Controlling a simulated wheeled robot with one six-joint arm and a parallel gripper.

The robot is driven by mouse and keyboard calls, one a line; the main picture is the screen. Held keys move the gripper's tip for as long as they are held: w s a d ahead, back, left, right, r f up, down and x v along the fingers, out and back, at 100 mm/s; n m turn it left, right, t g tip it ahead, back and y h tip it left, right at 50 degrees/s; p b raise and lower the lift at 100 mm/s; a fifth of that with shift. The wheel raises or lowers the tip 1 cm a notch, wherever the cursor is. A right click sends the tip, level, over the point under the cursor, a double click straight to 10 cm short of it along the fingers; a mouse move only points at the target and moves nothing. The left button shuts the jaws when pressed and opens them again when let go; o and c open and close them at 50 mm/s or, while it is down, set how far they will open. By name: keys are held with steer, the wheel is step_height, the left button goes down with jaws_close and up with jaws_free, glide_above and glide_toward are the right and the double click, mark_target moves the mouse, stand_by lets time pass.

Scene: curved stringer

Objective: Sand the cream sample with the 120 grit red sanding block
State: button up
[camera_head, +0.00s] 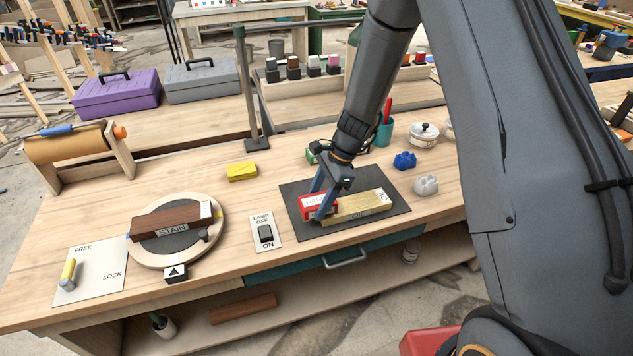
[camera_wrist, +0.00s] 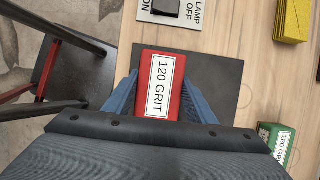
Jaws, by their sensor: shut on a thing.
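The red sanding block (camera_head: 309,208), labelled 120 GRIT in the wrist view (camera_wrist: 161,84), is between the blue fingers of my gripper (camera_head: 322,203). My gripper, also in the wrist view (camera_wrist: 157,98), is shut on it. The cream sample (camera_head: 362,206) is a pale bar lying on the dark mat (camera_head: 297,189) on the bench. The red block is at the left end of the sample; I cannot tell whether it touches its top. In the wrist view the mat (camera_wrist: 220,90) shows but the sample is hidden.
A lamp switch plate (camera_head: 266,232), a turntable (camera_head: 214,204) with a brown STAIN bar (camera_head: 172,221), and a yellow block (camera_head: 242,171) are left of the mat. A green block (camera_wrist: 275,138) is behind it. Blue (camera_head: 404,160) and grey (camera_head: 426,185) lumps stand right.

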step_height(320, 180, up, 2)
steer(key=shift+p, duration=0.3)
steer(key=shift+r+p, duration=1.8)
steer(key=shift+r, duration=0.75)
